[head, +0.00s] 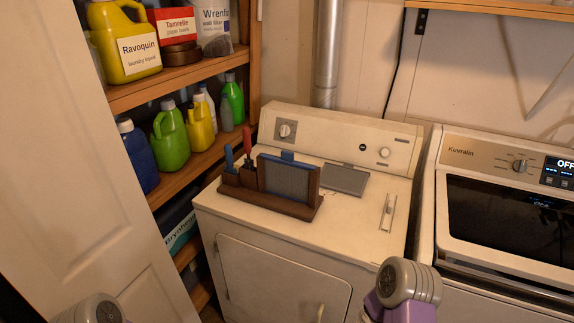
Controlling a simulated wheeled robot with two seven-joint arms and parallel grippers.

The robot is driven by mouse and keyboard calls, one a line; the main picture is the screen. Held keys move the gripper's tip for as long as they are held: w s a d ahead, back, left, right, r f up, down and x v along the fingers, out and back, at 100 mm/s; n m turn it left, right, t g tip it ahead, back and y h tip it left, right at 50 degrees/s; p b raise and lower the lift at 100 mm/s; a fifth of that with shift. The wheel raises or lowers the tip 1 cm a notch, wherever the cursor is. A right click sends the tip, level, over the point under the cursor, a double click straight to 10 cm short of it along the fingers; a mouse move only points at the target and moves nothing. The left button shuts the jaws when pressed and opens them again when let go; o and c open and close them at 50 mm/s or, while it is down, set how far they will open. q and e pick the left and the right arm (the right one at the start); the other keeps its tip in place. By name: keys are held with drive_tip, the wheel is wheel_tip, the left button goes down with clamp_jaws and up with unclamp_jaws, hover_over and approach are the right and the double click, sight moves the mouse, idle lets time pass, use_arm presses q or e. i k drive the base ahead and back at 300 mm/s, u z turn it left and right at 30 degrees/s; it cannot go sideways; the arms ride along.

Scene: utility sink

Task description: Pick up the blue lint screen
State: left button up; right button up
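The blue lint screen (287,182) stands upright in a dark brown wooden holder (270,205) on top of the white dryer. Neither of my grippers shows. Only a grey rounded part of my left arm shows at the bottom left, and a grey and purple part of my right arm at the bottom, in front of the dryer. Both are well apart from the screen.
A blue-handled tool (229,158) and a red-handled tool (246,142) stand in the holder's left end. A grey flat panel (345,180) lies behind it on the dryer top (352,215). Shelves with bottles (170,140) stand left, a second machine (510,200) right.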

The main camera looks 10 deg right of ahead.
sight(285, 177)
drive_tip(key=i, duration=0.6)
drive_tip(key=z, duration=0.05)
